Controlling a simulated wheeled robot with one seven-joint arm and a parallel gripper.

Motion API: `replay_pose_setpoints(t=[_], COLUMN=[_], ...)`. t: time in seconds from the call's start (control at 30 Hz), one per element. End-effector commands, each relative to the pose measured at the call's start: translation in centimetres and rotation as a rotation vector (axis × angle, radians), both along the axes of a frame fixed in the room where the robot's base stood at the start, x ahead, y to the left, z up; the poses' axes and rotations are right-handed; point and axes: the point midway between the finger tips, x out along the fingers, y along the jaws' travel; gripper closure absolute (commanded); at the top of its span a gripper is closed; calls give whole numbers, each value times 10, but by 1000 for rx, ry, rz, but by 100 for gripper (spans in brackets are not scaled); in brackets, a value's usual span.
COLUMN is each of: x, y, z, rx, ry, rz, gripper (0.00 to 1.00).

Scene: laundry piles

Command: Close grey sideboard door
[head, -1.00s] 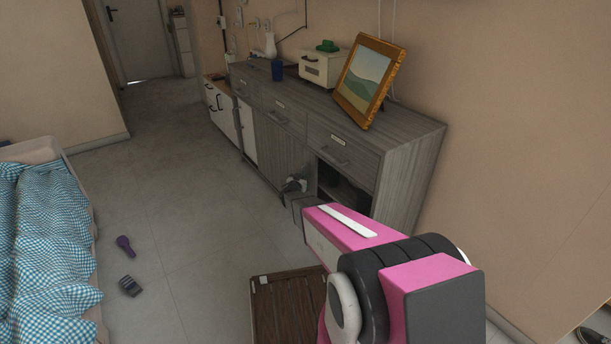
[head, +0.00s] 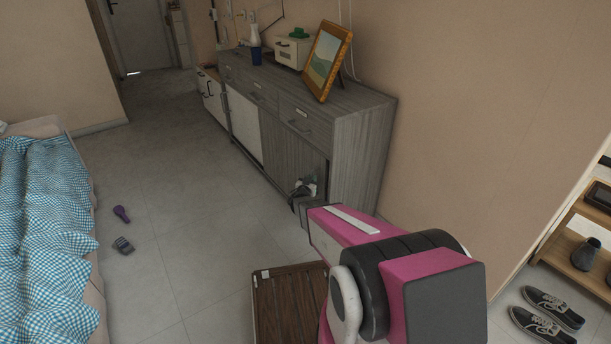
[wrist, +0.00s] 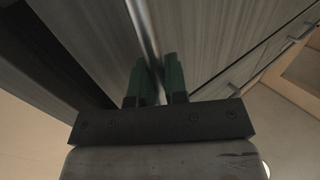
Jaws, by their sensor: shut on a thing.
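The grey sideboard (head: 355,150) stands along the wall, with drawers above and door panels below. Its grey wood-grain door (head: 288,152) lies flat in the front beside a white panel (head: 245,125). A narrow dark gap (head: 326,170) shows at the door's right. My gripper (head: 304,188) is at the door's right edge, low on the front. My arm hides the sideboard's lower right front.
A brown slatted item (head: 290,305) lies on the floor near my arm. Shoes (head: 545,318) lie at right. Floor left of the sideboard is mostly clear.

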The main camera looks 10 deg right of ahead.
Motion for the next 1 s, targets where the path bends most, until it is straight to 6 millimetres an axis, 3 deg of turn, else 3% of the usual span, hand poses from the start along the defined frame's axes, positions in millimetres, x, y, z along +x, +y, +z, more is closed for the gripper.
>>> replay_pose_setpoints(t=[0.03,0.2,0.6,0.63,0.7,1.0], x=[-12,-28,-34,-34,-33,-33], y=[-3,-11,-13,-13,-13,-11], z=[1,0,-1,-1,-1,0], rx=[1,2,3,3,2,1], ry=[3,3,3,3,2,1], rz=[2,3,-2,-2,-2,0], gripper=[100,100,100,76,62,62])
